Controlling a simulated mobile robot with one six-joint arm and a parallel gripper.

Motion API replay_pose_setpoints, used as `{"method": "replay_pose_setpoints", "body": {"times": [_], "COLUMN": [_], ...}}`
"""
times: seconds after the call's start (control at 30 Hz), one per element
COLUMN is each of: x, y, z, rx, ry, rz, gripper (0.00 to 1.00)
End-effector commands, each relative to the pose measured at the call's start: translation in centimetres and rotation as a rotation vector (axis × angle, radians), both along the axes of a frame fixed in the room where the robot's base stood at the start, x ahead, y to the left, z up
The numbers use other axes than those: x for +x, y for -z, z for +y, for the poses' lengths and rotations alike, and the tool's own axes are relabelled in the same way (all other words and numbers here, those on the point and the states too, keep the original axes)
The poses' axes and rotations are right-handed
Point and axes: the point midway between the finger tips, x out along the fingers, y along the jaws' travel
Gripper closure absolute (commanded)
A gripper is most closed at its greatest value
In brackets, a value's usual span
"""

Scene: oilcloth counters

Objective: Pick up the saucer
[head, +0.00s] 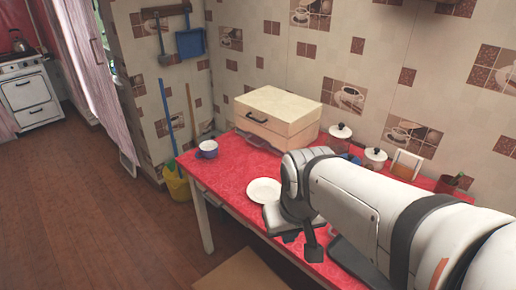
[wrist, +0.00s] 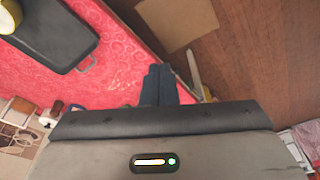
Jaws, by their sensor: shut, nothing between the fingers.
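The white saucer (head: 264,191) lies flat on the red-patterned counter (head: 229,179) in the head view. It is to the left of my arm, and nothing stands on it. My gripper (head: 303,243) is near the counter's front edge, to the right of and nearer than the saucer, apart from it. In the wrist view my gripper (wrist: 158,84) shows its two dark fingers together with nothing between them. The saucer is not visible in the wrist view.
A blue-and-white mug (head: 208,149) stands left of the saucer. A bread box (head: 278,116) and lidded jars (head: 340,133) line the back. A dark tray (wrist: 48,32) lies on the counter in the wrist view. A yellow bucket (head: 178,187) stands on the floor.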

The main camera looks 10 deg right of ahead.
Motion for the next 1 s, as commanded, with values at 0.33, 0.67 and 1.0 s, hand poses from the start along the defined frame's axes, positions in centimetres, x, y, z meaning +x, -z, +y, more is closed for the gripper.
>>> {"method": "replay_pose_setpoints", "body": {"times": [0.33,0.67,1.0], "x": [2.9,16.4,28.7], "y": [-0.4,0.5,7.7], "z": [-0.1,-4.9,-13.7], "rx": [0.037,0.198,0.345], "ry": [0.133,0.740,1.387], "rz": [0.025,0.130,0.257], "gripper": [1.00,1.00,1.00]}}
